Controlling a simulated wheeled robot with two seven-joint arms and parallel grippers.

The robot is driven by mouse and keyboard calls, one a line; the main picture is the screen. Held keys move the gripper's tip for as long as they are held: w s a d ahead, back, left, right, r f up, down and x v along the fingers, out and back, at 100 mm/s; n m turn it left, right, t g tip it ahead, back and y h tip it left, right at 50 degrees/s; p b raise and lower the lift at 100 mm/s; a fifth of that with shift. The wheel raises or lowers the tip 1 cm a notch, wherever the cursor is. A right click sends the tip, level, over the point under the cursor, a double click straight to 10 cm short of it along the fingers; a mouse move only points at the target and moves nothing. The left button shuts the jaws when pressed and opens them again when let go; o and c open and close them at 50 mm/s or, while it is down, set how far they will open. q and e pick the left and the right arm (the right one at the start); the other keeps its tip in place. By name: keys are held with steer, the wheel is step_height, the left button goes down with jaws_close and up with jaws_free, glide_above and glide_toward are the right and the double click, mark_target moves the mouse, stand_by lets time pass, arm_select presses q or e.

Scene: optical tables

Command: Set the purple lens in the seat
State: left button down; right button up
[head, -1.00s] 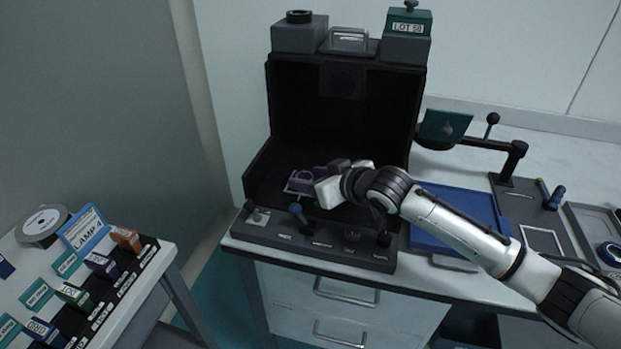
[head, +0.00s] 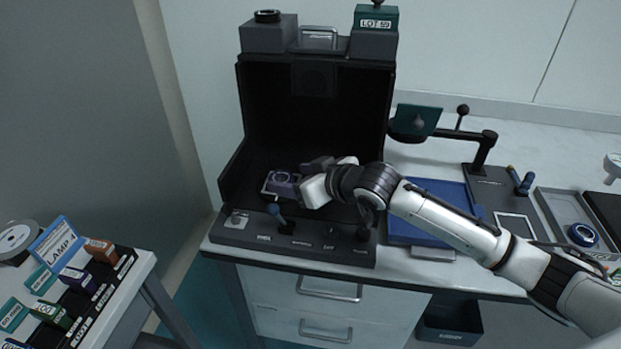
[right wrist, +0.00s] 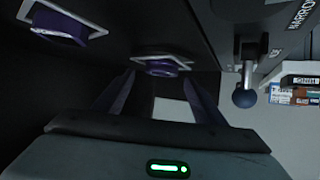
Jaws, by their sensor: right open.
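A purple lens (head: 282,177) with a dark ring sits low on the floor of the open black box, at a white-outlined seat. In the right wrist view a purple ring (right wrist: 162,67) lies on a white outline just beyond my fingertips. A second purple piece (right wrist: 62,30) shows in a white outline at the upper left. I cannot tell whether the lens is fully seated. My right gripper (head: 300,184) is beside the lens on its right; in the wrist view its fingers (right wrist: 160,84) are spread with nothing between them. My left gripper is not in view.
The black box (head: 313,125) has walls around the lens and a control panel (head: 290,241) with knobs in front. A tray with a blue ring (head: 583,234) stands far right. A side rack (head: 110,262) is at lower left.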

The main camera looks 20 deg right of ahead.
steer(key=v, duration=0.9)
steer(key=shift+s+r, duration=0.15)
steer(key=shift+s, duration=0.1)
stand_by(0.9)
steer(key=shift+c, duration=0.4)
stand_by(0.5)
